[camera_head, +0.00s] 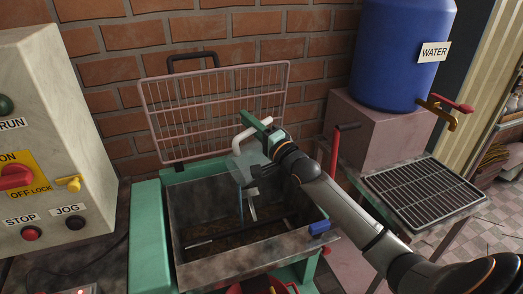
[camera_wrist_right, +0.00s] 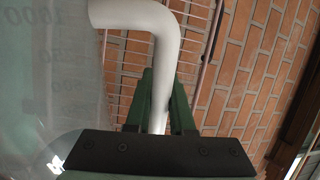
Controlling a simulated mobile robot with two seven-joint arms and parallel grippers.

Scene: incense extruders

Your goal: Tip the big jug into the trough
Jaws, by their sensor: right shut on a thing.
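The big jug (camera_head: 243,166) is clear plastic with a white handle (camera_head: 262,125), and hangs over the trough (camera_head: 185,222). It looks tilted, but its mouth and contents are hard to make out. My right gripper (camera_head: 258,130) has green fingers, shut on the handle. In the right wrist view the handle (camera_wrist_right: 166,45) bends down between the fingers (camera_wrist_right: 157,105), and the jug's marked, see-through wall (camera_wrist_right: 45,70) fills the left side. The trough is an open metal box with brownish material and a shaft inside. My left gripper is in neither view.
A raised wire guard (camera_head: 215,100) stands behind the trough against the brick wall. A control box (camera_head: 45,140) is at left. A blue water barrel (camera_head: 400,55) with a tap stands at right, above a grated stand (camera_head: 425,190). A red-topped lever (camera_head: 340,140) rises right of the trough.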

